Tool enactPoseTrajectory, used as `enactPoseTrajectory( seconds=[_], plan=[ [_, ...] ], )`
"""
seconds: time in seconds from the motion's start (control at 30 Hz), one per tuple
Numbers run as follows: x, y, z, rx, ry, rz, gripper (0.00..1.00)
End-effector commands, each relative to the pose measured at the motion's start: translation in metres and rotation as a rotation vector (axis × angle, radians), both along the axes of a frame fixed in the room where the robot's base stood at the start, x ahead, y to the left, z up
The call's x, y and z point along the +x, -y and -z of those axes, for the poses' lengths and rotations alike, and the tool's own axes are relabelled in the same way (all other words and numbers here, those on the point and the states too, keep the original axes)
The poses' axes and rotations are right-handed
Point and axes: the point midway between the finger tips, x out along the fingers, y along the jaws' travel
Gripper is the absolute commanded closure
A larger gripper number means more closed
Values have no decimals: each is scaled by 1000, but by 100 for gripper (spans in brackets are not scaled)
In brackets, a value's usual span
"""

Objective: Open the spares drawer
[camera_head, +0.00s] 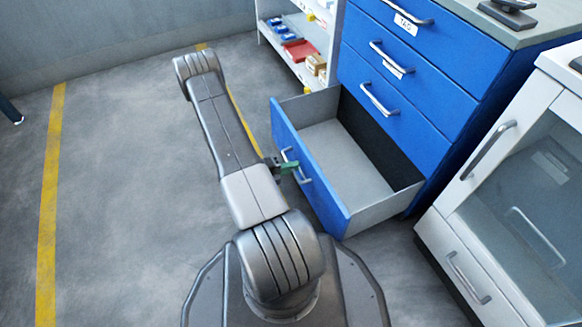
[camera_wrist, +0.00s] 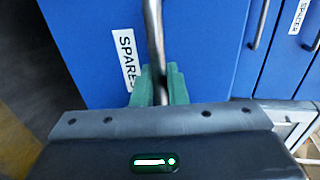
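The spares drawer (camera_head: 326,205) is the lowest drawer of the blue cabinet and stands pulled well out, its grey inside showing empty. In the wrist view its blue front (camera_wrist: 85,45) carries a label reading "SPARE", partly cut off by my gripper. My gripper (camera_head: 288,163) is at the drawer's metal handle (camera_head: 302,176). In the wrist view, the green fingers of my gripper (camera_wrist: 160,80) lie close on both sides of the handle bar (camera_wrist: 153,30) and look shut on it. The fingertips are partly hidden behind the bar.
Several closed blue drawers (camera_head: 420,75) sit above the open one. A white cabinet with a glass door (camera_head: 530,215) stands close at the right. A white shelf with small boxes (camera_head: 300,50) is behind. The grey floor (camera_head: 130,200) at the left is clear, with yellow lines.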

Motion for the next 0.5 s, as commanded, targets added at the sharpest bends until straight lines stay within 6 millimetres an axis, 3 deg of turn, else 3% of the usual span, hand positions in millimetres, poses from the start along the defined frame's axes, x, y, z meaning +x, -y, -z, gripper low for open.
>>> enactPoseTrajectory(
  seconds=[0.03,0.1,0.5],
  plan=[
    [0,0,1,1,-1,1,80],
    [0,0,1,1,-1,1,69],
    [-2,-6,-2,0,-1,-2,69]
  ],
)
